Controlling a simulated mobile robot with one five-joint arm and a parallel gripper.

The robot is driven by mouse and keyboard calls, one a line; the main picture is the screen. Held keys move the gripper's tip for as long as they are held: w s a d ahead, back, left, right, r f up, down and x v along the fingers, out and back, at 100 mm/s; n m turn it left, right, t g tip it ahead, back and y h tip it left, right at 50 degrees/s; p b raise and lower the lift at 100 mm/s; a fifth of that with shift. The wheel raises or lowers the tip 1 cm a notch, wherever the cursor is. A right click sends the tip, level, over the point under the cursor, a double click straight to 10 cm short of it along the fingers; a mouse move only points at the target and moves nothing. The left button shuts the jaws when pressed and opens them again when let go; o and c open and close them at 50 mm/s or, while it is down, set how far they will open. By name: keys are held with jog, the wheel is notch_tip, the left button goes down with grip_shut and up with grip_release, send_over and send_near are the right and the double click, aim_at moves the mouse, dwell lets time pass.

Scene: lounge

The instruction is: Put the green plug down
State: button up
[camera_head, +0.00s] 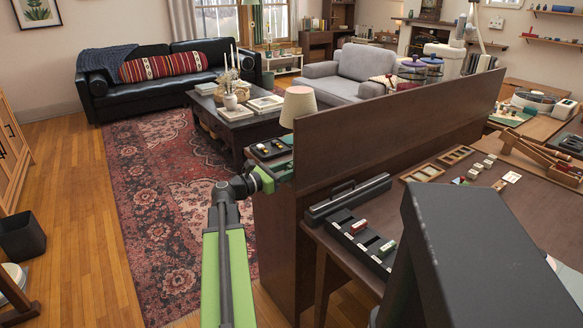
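A red piece (358,227) sits further left in the same tray. My green and black arm reaches up from the bottom and bends right at a dark joint. The end of my arm (280,170) is at the left side of the divider, beside a second black tray (258,154) with small light and reddish pieces. My gripper's fingers are too small and hidden to make out, so I cannot tell whether they hold anything.
The tall wooden divider (400,125) separates the two trays. A lamp (298,105) stands behind the second tray. The table (450,215) also holds wooden frames (422,173) and small blocks. A large dark grey shape covers the lower right.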

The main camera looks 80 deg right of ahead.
jog(key=shift+a+f, duration=0.1)
jog(key=shift+f, duration=0.4)
jog(key=shift+r, duration=0.15)
jog(key=shift+r+p, duration=0.5)
jog(key=shift+p, duration=0.25)
jog(key=v, duration=1.1)
jog(key=shift+w, duration=0.45)
jog(key=shift+r, duration=0.1)
